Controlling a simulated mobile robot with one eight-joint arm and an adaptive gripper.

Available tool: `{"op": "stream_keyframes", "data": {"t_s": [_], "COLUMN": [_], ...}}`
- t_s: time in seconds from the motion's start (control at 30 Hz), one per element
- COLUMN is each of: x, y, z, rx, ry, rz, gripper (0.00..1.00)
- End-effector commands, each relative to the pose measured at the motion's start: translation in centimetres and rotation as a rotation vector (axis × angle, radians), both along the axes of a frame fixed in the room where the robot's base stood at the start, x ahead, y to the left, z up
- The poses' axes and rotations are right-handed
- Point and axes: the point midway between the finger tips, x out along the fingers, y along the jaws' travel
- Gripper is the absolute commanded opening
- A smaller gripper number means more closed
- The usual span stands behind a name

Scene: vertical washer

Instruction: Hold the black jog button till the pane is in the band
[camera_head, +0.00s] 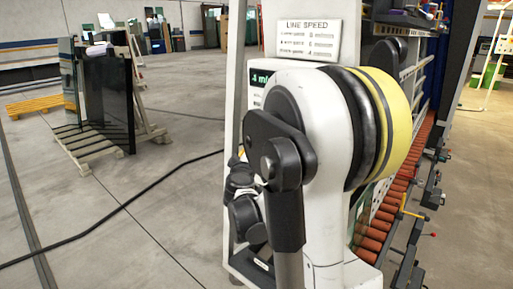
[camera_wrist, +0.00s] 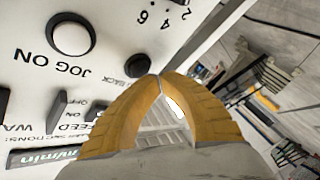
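In the wrist view a white control panel (camera_wrist: 105,40) fills the left side, turned in the picture. A second dark button (camera_wrist: 137,64) sits by a small label that seems to read "BACK". My gripper (camera_wrist: 158,77) has yellow fingers with tips together, empty, just right of that second button. I cannot tell whether they touch it. In the head view my arm hides the gripper and the buttons. I cannot make out the pane or the band.
A "LINE SPEED" sign (camera_head: 306,38) and a green-lit display (camera_head: 262,79) show beside my arm in the head view. Orange rollers (camera_head: 371,238) run along the right. A glass rack (camera_head: 108,105) stands at the left, with a black cable (camera_head: 112,213) across open floor.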

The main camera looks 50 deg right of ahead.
Motion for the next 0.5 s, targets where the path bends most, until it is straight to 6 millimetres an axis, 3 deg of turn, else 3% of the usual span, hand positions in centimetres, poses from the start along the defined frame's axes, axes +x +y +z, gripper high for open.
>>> {"op": "stream_keyframes", "data": {"t_s": [0.17, 0.5], "x": [0.0, -0.2], "y": [0.5, 3.9], "z": [0.0, 0.0], "rx": [0.000, -0.001], "ry": [0.000, 0.000], "rz": [0.001, 0.002], "gripper": [0.00, 0.00]}}
